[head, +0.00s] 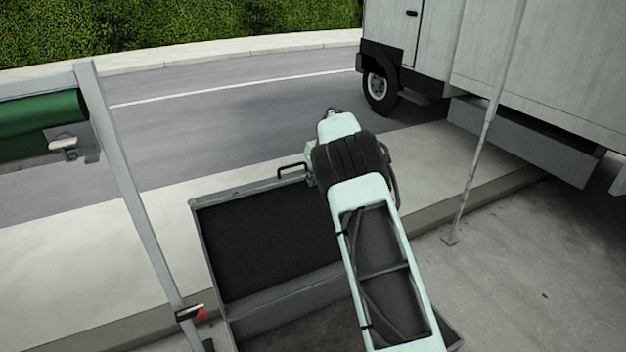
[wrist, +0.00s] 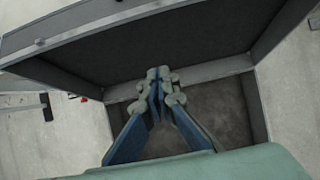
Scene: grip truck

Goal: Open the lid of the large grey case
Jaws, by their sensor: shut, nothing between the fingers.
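The large grey case (head: 280,300) stands on the ground in the head view, with its dark inside exposed. Its lid (head: 262,242) is raised and tilted back, showing a black lining and a handle (head: 292,169) on its far edge. In the wrist view the raised lid (wrist: 165,45) spans the top, and the case's inside (wrist: 222,108) shows below it. My gripper (wrist: 158,82) is shut and empty, over the case opening and in front of the lid; I cannot tell whether it touches. In the head view my arm hides the gripper and the case's right part.
A grey metal post (head: 135,195) stands left of the case, and a thin pole (head: 485,130) stands to the right. A white truck (head: 535,60) is at the upper right. A kerb and road (head: 225,115) lie behind; bare pavement (head: 530,270) is at the right.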

